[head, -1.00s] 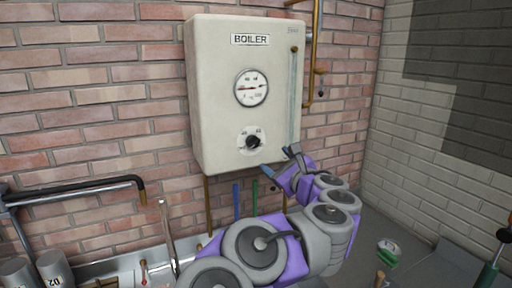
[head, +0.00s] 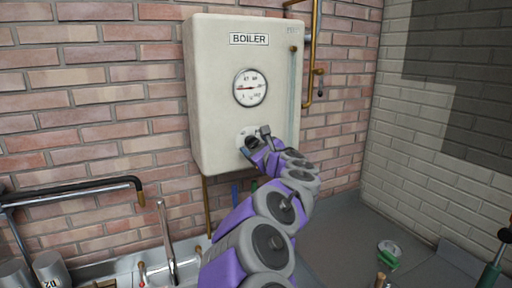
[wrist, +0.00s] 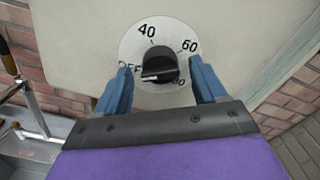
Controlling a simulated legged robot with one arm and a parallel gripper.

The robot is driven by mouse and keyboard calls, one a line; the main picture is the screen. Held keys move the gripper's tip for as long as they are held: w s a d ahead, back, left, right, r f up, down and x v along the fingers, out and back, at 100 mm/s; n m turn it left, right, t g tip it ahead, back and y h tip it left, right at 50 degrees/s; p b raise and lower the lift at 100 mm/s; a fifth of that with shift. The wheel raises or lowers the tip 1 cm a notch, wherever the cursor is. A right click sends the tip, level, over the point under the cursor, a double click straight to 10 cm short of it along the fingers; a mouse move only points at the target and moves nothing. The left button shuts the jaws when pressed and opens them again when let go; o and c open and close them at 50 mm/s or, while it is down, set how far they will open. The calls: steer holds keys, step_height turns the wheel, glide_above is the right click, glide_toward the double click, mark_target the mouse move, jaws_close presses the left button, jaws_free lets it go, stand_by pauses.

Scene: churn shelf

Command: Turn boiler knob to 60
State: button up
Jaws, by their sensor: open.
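The cream boiler (head: 220,100) hangs on the brick wall, with a round gauge (head: 250,88) above its knob. In the wrist view the black boiler knob (wrist: 160,68) sits on a white dial (wrist: 140,45) marked OFF, 40, 60 and 80. The knob's light pointer line points left, toward OFF. My gripper (wrist: 161,75) is open, its two blue fingers on either side of the knob, with gaps visible at both sides. In the head view my gripper (head: 256,142) is at the lower front of the boiler and hides most of the dial and knob.
Copper pipes (head: 312,90) run beside the boiler's right edge. A green-based object (head: 388,254) lies on the floor at right.

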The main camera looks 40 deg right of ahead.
steer(key=shift+c, duration=0.5)
steer(key=c, duration=1)
steer(key=shift+o, duration=0.2)
steer(key=shift+m, duration=0.3)
